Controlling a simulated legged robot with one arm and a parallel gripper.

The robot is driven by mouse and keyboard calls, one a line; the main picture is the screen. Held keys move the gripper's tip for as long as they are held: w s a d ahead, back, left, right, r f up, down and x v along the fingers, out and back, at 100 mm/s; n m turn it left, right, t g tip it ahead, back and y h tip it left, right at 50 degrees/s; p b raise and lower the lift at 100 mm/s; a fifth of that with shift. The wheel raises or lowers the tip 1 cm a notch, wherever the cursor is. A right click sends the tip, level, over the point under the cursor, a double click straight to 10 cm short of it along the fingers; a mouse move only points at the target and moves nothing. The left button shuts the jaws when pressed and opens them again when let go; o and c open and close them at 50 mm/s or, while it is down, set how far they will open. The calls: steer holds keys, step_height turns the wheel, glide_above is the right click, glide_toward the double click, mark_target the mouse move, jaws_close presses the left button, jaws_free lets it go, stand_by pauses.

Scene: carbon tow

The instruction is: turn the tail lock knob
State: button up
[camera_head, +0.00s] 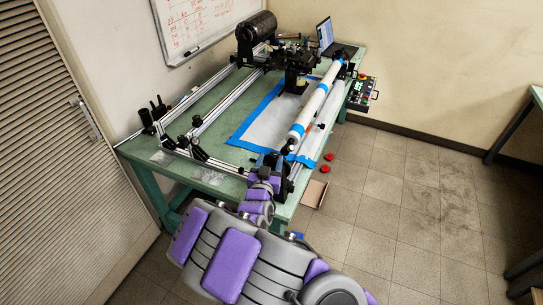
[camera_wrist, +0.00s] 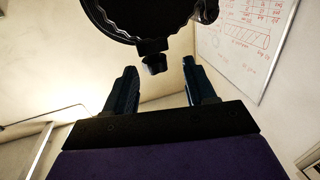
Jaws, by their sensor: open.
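The tail lock knob (camera_wrist: 154,64) is a small dark knob in the wrist view, hanging under a large black round part with a scalloped rim (camera_wrist: 140,18). My gripper (camera_wrist: 159,68) is open, with one dark finger to the left of the knob and one to the right. The knob shows between the fingertips, with a gap on each side; I cannot tell how deep it sits between them. In the head view my arm reaches the near end of the green table (camera_head: 225,111), and it hides the knob and the jaws.
A long white roller (camera_head: 312,108) with blue and orange bands runs along the table's right side. Metal rails, a laptop (camera_head: 326,38) and a black cylinder (camera_head: 257,27) stand on the table. A control box (camera_head: 362,93) is at its far right.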

mark_target(272, 158)
steer(key=w, duration=0.1)
steer(key=w+d, duration=0.1)
steer(key=shift+w, duration=0.35)
steer(key=shift+w+a, duration=0.15)
steer(key=shift+w, duration=0.3)
steer(key=c, duration=0.9)
